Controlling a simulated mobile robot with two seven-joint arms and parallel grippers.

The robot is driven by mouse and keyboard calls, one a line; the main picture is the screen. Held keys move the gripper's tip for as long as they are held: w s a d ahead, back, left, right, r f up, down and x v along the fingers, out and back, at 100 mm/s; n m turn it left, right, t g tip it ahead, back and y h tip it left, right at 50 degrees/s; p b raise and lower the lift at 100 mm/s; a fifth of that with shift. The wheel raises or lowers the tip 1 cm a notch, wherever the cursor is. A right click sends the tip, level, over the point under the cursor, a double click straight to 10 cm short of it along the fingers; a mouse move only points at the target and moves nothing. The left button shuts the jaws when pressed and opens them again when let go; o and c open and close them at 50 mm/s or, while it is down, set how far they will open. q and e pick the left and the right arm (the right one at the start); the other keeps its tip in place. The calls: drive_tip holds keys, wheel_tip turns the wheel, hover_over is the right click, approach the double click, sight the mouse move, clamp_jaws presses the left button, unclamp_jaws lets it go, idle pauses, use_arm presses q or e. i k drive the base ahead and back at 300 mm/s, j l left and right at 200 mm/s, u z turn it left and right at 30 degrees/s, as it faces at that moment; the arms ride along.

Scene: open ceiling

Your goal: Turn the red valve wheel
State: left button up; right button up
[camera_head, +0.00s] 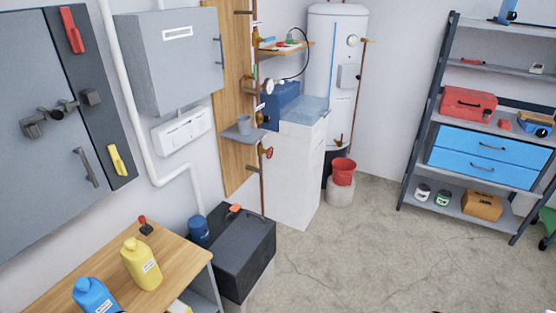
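A small red valve wheel (268,152) sits on the lower part of a vertical copper pipe (262,185), just below a small grey shelf (243,134) and in front of the white cabinet. It is small in the picture, so its exact angle is hard to tell. Neither of my grippers can be made out in the head view, and nothing is seen touching the wheel.
A black toolbox (234,245) stands below the valve, beside a wooden bench (178,250) with yellow and blue bottles. The white cabinet (293,180) is behind the pipe. Concrete floor (370,250) is open in the middle. A shelf rack (409,165) stands right.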

sight(269, 152)
drive_tip(key=i+l, duration=0.2)
drive_tip(key=i, duration=0.25)
drive_tip(key=i+l, duration=0.2)
drive_tip(key=i, duration=0.25)
drive_tip(key=i+l, duration=0.2)
drive_tip(key=i, duration=0.3)
drive_tip(key=i+l, duration=0.15)
drive_tip(key=i, duration=0.3)
drive_tip(key=i+l, duration=0.2)
drive_tip(key=i, duration=0.25)
